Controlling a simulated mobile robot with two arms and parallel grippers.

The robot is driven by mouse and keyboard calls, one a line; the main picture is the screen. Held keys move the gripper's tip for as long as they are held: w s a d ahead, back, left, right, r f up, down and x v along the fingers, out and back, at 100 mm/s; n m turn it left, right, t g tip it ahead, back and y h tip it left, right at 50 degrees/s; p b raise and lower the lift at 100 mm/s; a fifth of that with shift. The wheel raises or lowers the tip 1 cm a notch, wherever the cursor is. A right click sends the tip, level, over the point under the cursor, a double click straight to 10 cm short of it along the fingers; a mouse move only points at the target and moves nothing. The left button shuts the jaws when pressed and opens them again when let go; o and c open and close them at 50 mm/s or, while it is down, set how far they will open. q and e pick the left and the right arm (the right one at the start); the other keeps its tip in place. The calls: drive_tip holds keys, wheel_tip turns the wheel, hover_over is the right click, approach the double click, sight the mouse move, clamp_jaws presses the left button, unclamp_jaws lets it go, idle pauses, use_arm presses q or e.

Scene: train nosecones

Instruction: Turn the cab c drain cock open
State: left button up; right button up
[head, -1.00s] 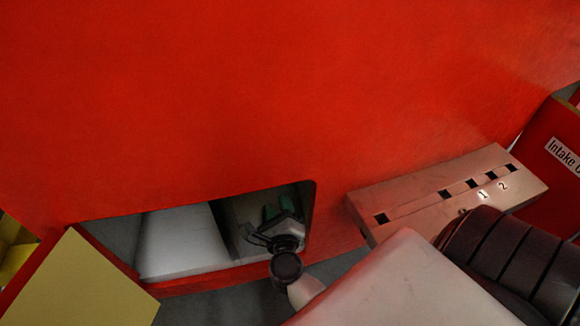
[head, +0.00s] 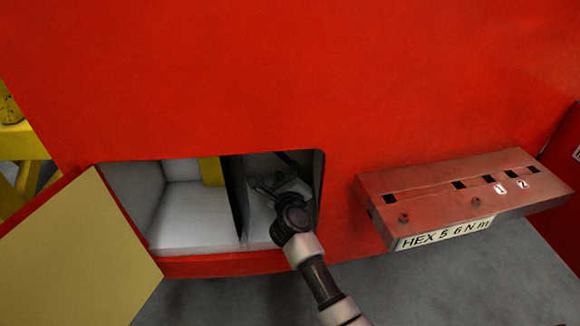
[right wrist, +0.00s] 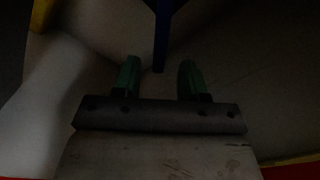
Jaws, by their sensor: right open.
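My right gripper (head: 268,187) reaches through the opening in the red panel into the dark right-hand compartment. In the right wrist view its two green-tipped fingers (right wrist: 158,78) stand apart with nothing between their pads. A dark blue bar (right wrist: 163,35) hangs from the top of that view, its lower end in line with the gap between the fingers. It may be the drain cock's handle, but the dimness hides its shape and label. I cannot tell whether it touches a finger. My left gripper is not in view.
The red panel (head: 300,75) surrounds the opening, and a dark divider (head: 236,195) splits it. A tan open flap (head: 75,255) stands at the left. A slotted ledge (head: 430,190) labelled HEX 5 6 Nm juts out at the right. Grey floor lies below.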

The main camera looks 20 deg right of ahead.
sight(288, 162)
drive_tip(key=shift+b+x, duration=0.3)
drive_tip(key=shift+x, duration=1.85)
drive_tip(key=shift+c, duration=0.4)
clamp_jaws()
